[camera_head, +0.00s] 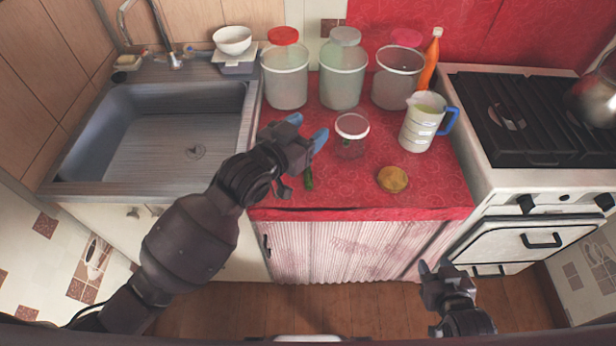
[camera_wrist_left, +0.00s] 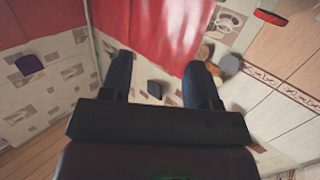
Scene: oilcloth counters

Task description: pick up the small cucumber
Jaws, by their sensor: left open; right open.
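The small cucumber (camera_head: 308,180) is a short dark green piece on the red counter in the head view. It lies just to the right of my left wrist, and part of it may be hidden by the hand. My left gripper (camera_head: 308,130) is open and empty, with its blue-tipped fingers over the counter, beyond the cucumber. The open fingers also show in the left wrist view (camera_wrist_left: 160,78), where no cucumber can be seen. My right gripper (camera_head: 434,267) is open and empty, low in front of the counter.
A lidded glass jar (camera_head: 351,140) stands right of my left fingertips. A round golden lid-like disc (camera_head: 392,179) lies nearer the front edge. A measuring jug (camera_head: 424,125) and large canisters (camera_head: 342,80) stand behind. A sink (camera_head: 160,135) is left, a stove (camera_head: 520,130) right.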

